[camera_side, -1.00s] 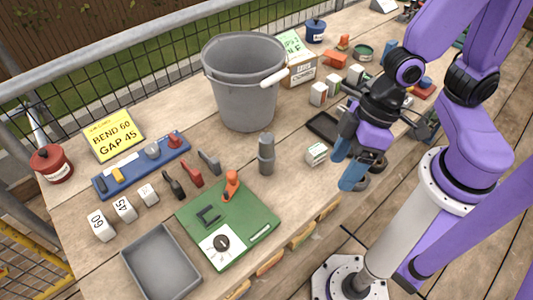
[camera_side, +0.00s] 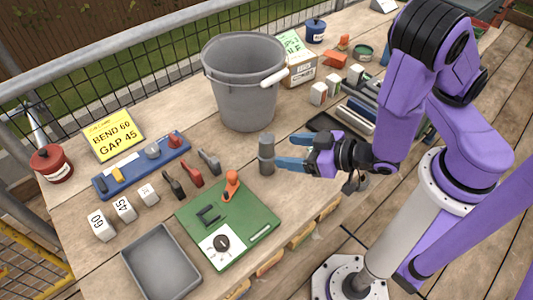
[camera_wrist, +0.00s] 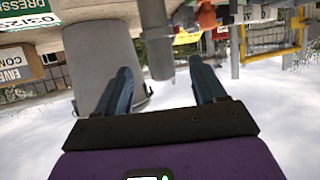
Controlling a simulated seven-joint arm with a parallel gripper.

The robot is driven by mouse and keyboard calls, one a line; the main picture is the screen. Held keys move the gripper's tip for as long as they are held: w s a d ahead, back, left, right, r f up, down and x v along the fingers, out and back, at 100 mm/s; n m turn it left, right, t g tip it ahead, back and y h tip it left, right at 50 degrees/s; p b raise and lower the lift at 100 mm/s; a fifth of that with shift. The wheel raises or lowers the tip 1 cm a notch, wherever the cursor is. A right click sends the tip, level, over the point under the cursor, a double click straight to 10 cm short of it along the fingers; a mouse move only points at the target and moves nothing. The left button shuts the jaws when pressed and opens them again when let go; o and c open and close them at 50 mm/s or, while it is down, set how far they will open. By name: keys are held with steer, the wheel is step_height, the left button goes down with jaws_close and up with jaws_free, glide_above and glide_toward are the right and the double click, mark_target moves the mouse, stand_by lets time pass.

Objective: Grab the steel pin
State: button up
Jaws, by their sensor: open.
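The steel pin (camera_side: 266,158) is a grey upright cylinder with a narrower top, standing on the bench between the bucket and the green board. My gripper (camera_side: 286,151) is level, just right of the pin, with its blue fingers pointing left at it. The fingers are spread apart and empty. In the wrist view, which looks upside down, the pin (camera_wrist: 155,38) shows in the gap between the fingertips of my gripper (camera_wrist: 160,65). I cannot tell whether the near fingertip touches the pin.
A large grey bucket (camera_side: 246,105) stands close behind the pin. A green board (camera_side: 255,217) with an orange clamp (camera_side: 231,186) lies in front-left. Small tools (camera_side: 192,175) lie to the left, and a grey tray (camera_side: 160,262) at the front. White boxes (camera_side: 318,93) stand behind my gripper.

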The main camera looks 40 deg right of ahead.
mark_target(266, 147)
steer(key=shift+x, duration=3.75)
steer(key=shift+r, duration=0.1)
steer(key=shift+c, duration=0.3)
steer(key=c, duration=1.2)
steer(key=shift+c, duration=0.2)
steer(key=shift+r, duration=0.2)
